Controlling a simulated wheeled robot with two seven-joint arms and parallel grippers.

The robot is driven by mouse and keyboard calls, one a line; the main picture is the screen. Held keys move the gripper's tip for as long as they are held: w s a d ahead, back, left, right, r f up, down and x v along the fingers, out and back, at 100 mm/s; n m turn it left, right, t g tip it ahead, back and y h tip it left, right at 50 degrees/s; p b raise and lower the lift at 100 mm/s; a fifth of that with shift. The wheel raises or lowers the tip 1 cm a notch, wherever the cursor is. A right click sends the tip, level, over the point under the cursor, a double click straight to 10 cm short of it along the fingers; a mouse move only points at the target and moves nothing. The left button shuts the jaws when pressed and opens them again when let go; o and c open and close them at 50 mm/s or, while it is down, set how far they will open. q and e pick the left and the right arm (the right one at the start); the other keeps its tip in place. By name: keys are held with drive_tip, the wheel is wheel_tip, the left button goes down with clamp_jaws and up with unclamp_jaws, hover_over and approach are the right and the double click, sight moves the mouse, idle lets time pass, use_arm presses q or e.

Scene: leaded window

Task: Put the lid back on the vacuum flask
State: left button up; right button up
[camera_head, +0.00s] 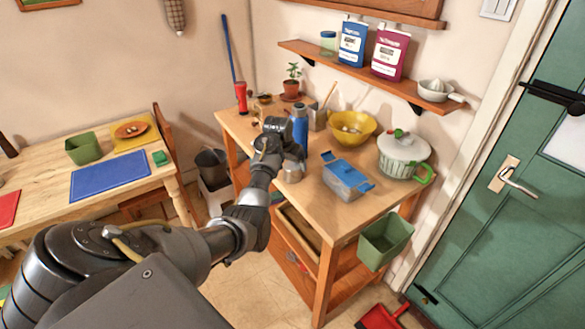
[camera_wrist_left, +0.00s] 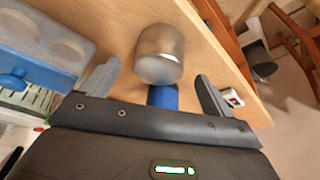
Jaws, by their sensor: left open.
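The blue vacuum flask (camera_head: 300,124) stands upright on the wooden worktable, partly hidden behind my left gripper in the head view. The silver cup-shaped lid (camera_head: 293,172) sits on the table in front of the flask. My left gripper (camera_head: 290,151) is open, above the table close to the lid and the flask. In the left wrist view, the lid (camera_wrist_left: 160,53) lies just beyond the open fingers (camera_wrist_left: 158,80), apart from them. A blue piece (camera_wrist_left: 162,98), seemingly the flask, shows between the fingers, mostly hidden by the gripper body. My right gripper is out of view.
A grey box with blue handles (camera_head: 346,177) stands right of the lid, also in the left wrist view (camera_wrist_left: 45,45). A yellow bowl (camera_head: 352,128) and a white pot (camera_head: 403,157) stand behind it. A green bin (camera_head: 386,240) hangs at the table's right front.

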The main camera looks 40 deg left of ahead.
sight(291, 166)
use_arm(q)
drive_tip(key=shift+w+f+p, duration=0.15)
drive_tip(key=shift+f+p, duration=0.15)
drive_tip(key=shift+f, duration=0.05)
drive_tip(key=shift+p+x, duration=0.4)
drive_tip(key=shift+x, duration=1.75)
drive_tip(key=c, duration=1.1)
drive_tip(key=shift+o, duration=0.2)
wheel_tip(291, 166, up, 9)
drive_tip(key=shift+w+f+b, duration=0.1)
drive_tip(key=shift+b, duration=1.15)
drive_tip(key=shift+r, duration=0.65)
